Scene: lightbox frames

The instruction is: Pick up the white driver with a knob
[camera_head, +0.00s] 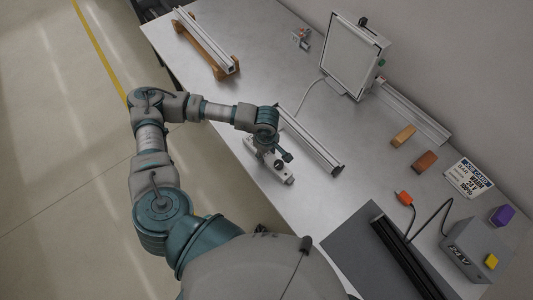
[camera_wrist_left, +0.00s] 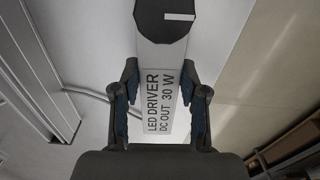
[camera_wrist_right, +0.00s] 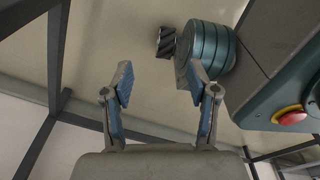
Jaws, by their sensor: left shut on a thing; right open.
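The white driver (camera_head: 288,180) is near the table's front edge, with my left gripper (camera_head: 270,155) shut on it in the head view. In the left wrist view the white driver (camera_wrist_left: 160,62) runs between the fingers of my left gripper (camera_wrist_left: 163,100), its text reading "LED DRIVER DC OUT 30 W". Its black knob (camera_wrist_left: 165,18) with a white mark is at the top of that view. I cannot tell whether the driver still touches the table. My right gripper (camera_wrist_right: 155,85) is open and empty above the floor in the right wrist view; the head view does not show it.
On the table (camera_head: 330,205), an aluminium rail (camera_head: 312,142) lies just beyond the driver. A square white panel (camera_head: 350,55) stands at the back. Orange and brown blocks (camera_head: 403,136) (camera_head: 425,161) and a grey box (camera_head: 472,245) are to the right. Wooden holders (camera_head: 210,50) carry rails at the far left.

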